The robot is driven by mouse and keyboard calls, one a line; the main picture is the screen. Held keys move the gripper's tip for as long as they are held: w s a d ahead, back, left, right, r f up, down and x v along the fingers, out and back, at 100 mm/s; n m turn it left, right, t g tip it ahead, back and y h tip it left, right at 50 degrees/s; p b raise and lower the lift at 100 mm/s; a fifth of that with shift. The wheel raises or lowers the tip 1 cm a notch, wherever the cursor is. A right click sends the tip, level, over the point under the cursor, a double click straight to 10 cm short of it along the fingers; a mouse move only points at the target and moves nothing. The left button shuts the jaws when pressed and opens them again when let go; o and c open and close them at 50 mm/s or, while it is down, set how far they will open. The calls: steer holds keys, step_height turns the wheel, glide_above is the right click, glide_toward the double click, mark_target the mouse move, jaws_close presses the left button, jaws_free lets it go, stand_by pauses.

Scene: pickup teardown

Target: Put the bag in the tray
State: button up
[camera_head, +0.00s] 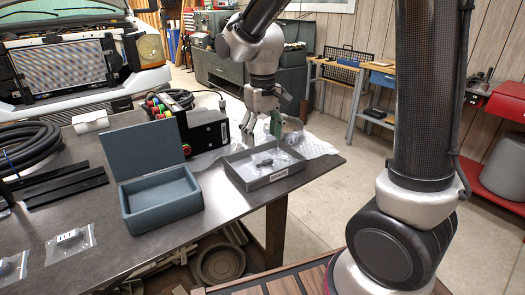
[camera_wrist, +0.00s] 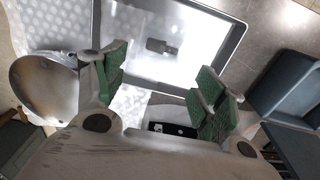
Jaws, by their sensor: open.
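A shallow grey tray (camera_head: 232,174) with a white label on its front wall sits near the right end of the table. It also shows in the wrist view (camera_wrist: 240,42). A clear bag (camera_head: 285,157) with a small dark part inside lies in the tray; its dark part shows in the wrist view (camera_wrist: 162,47). Two similar clear bags, one (camera_head: 70,243) near the table's front left and one (camera_head: 12,268) farther left, lie flat. My gripper (camera_head: 262,128) is open and empty, above the tray's back side; its green-padded fingers are spread in the wrist view (camera_wrist: 160,88).
A blue-grey box (camera_head: 165,205) with its lid raised stands left of the tray. A black device (camera_head: 205,130) with coloured buttons stands behind the box. Bubble wrap (camera_head: 318,146) and a rounded metallic part (camera_head: 293,130) lie behind the tray. Black bars (camera_head: 65,185) and coiled hose (camera_head: 25,145) occupy the left.

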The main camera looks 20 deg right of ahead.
step_height(320, 180, up, 5)
steer(key=s+d+r+m+t, duration=0.2)
steer(key=s+d+r, duration=0.3)
steer(key=s+d, duration=0.55)
steer(key=s+d+m+t, duration=0.1)
steer(key=s+d+t, duration=0.1)
steer(key=s+d, duration=0.3)
steer(key=s, duration=0.4)
steer(key=shift+s+d+f, duration=0.15)
steer(key=shift+s+f, duration=0.05)
steer(key=shift+f, duration=0.05)
